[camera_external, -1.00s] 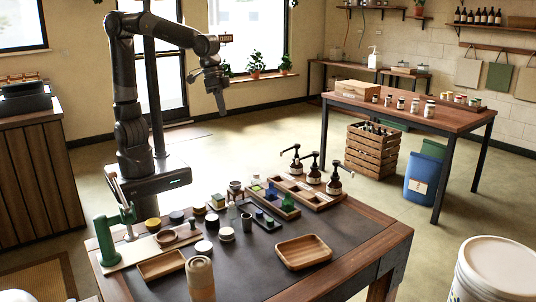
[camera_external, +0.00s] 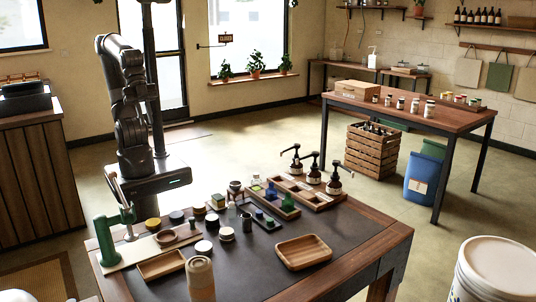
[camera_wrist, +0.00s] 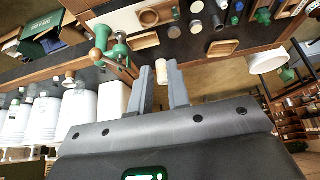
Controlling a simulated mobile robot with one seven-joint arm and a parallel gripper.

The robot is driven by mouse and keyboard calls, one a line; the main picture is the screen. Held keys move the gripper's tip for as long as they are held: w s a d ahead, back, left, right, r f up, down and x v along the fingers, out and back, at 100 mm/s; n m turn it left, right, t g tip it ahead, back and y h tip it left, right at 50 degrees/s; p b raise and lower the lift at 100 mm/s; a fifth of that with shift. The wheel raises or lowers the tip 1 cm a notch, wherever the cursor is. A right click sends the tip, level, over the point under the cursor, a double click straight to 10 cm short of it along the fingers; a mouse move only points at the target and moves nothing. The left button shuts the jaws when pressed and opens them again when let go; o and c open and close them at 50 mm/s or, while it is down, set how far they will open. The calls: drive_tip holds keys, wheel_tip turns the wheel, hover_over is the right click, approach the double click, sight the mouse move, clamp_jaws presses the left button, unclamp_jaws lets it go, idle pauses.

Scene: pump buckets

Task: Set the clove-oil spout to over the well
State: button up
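Three dark pump bottles with black spouts, a left one (camera_external: 295,160), a middle one (camera_external: 313,170) and a right one (camera_external: 333,182), stand upright at the back edge of the workbench, along a wooden tray with wells (camera_external: 318,202). Their labels are too small to read, so I cannot tell which is clove oil. The spouts point in differing directions. My gripper (camera_wrist: 163,92) is open and empty in the wrist view, well away from the bottles. In the external view it is hidden by my folded arm.
The workbench (camera_external: 345,230) holds jars, a wooden dish (camera_external: 303,252), a tan cylinder (camera_external: 200,278) and a green press (camera_external: 128,214). A white bucket (camera_external: 497,272) stands at right; several white tubs (camera_wrist: 76,112) show in the wrist view.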

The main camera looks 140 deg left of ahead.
drive_tip(key=shift+o, duration=1.4)
drive_tip(key=shift+w+a+r, duration=0.1)
drive_tip(key=shift+w, duration=0.05)
drive_tip(key=w+a+r+n+g, duration=0.1)
drive_tip(key=w+a+n, duration=0.5)
drive_tip(key=a, duration=0.5)
drive_tip(key=w+a+r+n+g, duration=0.1)
drive_tip(key=w+a+n, duration=0.3)
drive_tip(key=w+a, duration=0.55)
drive_tip(key=s+a+f+n, duration=0.3)
drive_tip(key=a+f, duration=0.1)
drive_tip(key=a, duration=0.7)
drive_tip(key=s+a+f+n+g, duration=0.1)
drive_tip(key=s+a+f+n, duration=0.2)
drive_tip(key=a, duration=0.8)
drive_tip(key=s+a+f+n, duration=0.2)
drive_tip(key=a+f+n, duration=0.2)
drive_tip(key=a, duration=0.8)
drive_tip(key=x, duration=1)
drive_tip(key=shift+s+f, duration=0.3)
drive_tip(key=shift+f, duration=0.1)
clamp_jaws()
